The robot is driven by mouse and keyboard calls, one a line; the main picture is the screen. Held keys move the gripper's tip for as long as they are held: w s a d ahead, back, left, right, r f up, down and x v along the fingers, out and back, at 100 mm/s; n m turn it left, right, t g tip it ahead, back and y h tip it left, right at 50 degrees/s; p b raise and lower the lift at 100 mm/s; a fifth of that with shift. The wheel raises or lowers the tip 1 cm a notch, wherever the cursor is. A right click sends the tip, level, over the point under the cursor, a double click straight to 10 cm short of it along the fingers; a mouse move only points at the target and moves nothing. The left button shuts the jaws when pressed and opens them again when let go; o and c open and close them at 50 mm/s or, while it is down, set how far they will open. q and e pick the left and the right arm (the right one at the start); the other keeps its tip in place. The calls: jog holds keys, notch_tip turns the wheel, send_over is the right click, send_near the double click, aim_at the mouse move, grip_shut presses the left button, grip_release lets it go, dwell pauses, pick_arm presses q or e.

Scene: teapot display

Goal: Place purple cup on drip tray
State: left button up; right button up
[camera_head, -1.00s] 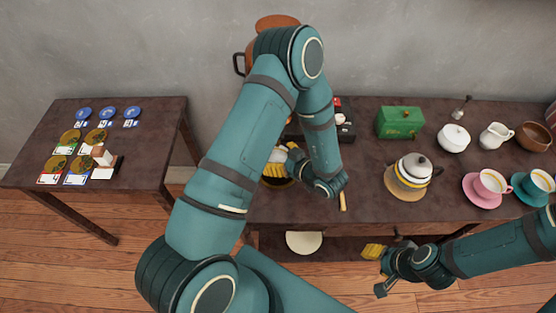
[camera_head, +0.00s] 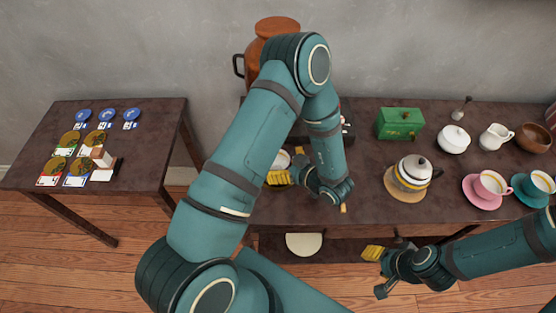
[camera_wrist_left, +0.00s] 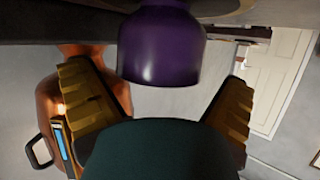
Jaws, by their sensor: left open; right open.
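The purple cup (camera_wrist_left: 160,50) shows at the top middle of the left wrist view, between the two yellow fingers of my left gripper (camera_wrist_left: 156,78). The fingers are open, with visible gaps on both sides of the cup's lower picture edge. In the head view my left gripper (camera_head: 286,170) is low over the middle table, and the purple cup is hidden there behind my arm. I cannot make out the drip tray. My right gripper (camera_head: 377,270) is open and empty in front of the table's edge.
An orange urn (camera_head: 276,42) stands behind my left arm. A green box (camera_head: 400,123), a striped teapot (camera_head: 412,172) on a round mat, a pink cup (camera_head: 490,184) and a teal saucer (camera_head: 525,192) stand to the right. A side table (camera_head: 140,160) holds cards and discs.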

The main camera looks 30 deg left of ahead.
pick_arm(q)
jog(key=p+v, duration=0.1)
jog(key=v, duration=0.9)
jog(key=shift+d, duration=0.15)
